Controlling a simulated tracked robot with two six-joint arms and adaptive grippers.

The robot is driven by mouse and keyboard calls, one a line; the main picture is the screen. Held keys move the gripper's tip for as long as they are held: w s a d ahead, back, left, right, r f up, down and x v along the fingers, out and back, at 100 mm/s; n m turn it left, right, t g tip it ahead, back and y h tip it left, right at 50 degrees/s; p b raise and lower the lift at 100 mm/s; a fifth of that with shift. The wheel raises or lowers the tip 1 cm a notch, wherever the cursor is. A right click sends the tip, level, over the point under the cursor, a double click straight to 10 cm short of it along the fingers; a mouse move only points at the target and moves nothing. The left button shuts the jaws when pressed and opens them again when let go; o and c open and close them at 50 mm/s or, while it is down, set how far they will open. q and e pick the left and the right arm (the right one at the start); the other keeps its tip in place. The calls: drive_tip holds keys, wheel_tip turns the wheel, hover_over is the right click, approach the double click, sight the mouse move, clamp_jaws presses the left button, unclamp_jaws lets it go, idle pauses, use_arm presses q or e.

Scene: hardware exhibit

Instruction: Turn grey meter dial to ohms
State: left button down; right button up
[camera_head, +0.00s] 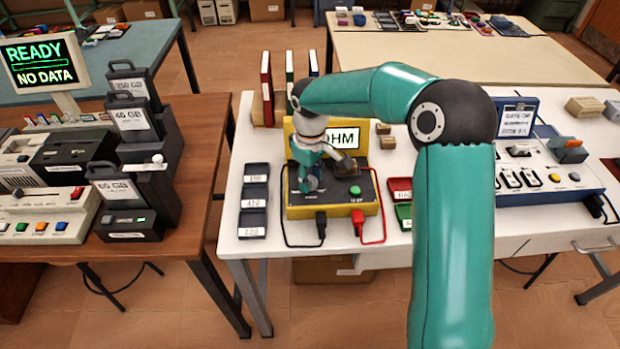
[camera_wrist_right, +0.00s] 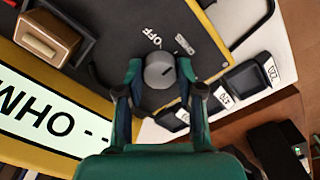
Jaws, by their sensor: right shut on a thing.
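The meter is a yellow box (camera_head: 329,211) with a dark front panel, on the white table. Its display (camera_head: 345,138) shows "OHM", partly covered by my arm; in the right wrist view the display (camera_wrist_right: 42,115) appears upside down with dashes. An "OFF" label (camera_wrist_right: 150,38) shows beyond the dial. My left gripper is not in view.
Black and red leads plug into the meter's front. Labelled dark trays (camera_head: 254,198) stand left of it, red and green trays (camera_head: 401,190) right of it. A green button (camera_head: 355,190) and a brown component (camera_wrist_right: 45,38) are on the panel. A blue switch panel (camera_head: 545,170) stands further right.

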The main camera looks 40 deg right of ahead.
sight(310, 179)
drive_tip(key=shift+r+m, duration=0.1)
drive_tip(key=shift+m, duration=0.3)
drive_tip(key=o, duration=1.2)
drive_tip(key=shift+c, duration=0.2)
wheel_tip(310, 179, up, 12)
